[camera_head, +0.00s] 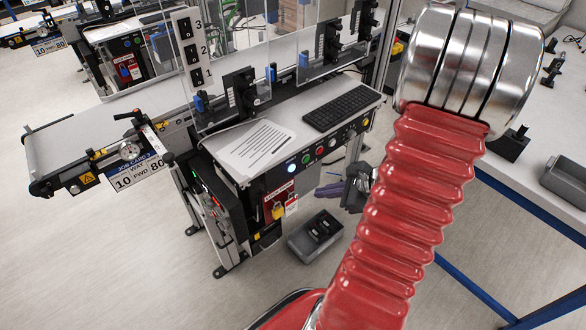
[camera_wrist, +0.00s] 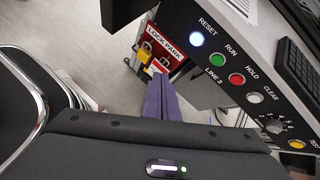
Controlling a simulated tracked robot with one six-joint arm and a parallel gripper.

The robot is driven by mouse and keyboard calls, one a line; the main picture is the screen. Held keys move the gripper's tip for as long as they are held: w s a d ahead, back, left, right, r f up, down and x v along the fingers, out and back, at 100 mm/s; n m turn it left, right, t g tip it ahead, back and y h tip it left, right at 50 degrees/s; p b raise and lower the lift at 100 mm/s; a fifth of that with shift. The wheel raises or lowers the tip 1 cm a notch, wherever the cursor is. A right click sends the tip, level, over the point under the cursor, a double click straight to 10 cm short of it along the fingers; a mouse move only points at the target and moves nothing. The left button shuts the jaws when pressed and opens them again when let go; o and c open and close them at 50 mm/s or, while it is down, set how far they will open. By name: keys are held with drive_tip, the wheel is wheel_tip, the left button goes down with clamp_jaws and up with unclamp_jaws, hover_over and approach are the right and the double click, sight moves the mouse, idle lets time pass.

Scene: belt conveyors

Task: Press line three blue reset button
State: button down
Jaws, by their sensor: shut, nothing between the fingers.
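The blue reset button (camera_head: 291,168) glows at the left end of the front panel on the near conveyor. In the wrist view the lit reset button (camera_wrist: 197,39) sits under the word RESET, and the panel reads LINE 3. My gripper (camera_head: 320,191) is in front of and below the panel, its purple fingers shut and empty. In the wrist view the gripper fingers (camera_wrist: 158,78) point toward the lock tags, left of and below the reset button, apart from it.
Beside reset are a green run button (camera_wrist: 217,60), red hold button (camera_wrist: 236,79), white clear button (camera_wrist: 255,98), a knob (camera_wrist: 275,126) and a yellow test button (camera_wrist: 296,144). A sign with padlocks (camera_head: 281,203) hangs below. A grey bin (camera_head: 316,236) stands on the floor.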

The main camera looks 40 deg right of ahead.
drive_tip(key=shift+w, duration=0.1)
drive_tip(key=w, duration=0.8)
drive_tip(key=shift+w, duration=0.3)
drive_tip(key=shift+w+a+r, duration=0.1)
drive_tip(key=shift+w+a, duration=0.05)
drive_tip(key=shift+w, duration=0.65)
idle(2.8)
drive_tip(key=shift+s, duration=0.8)
drive_tip(key=shift+s, duration=0.1)
drive_tip(key=shift+s, duration=2.45)
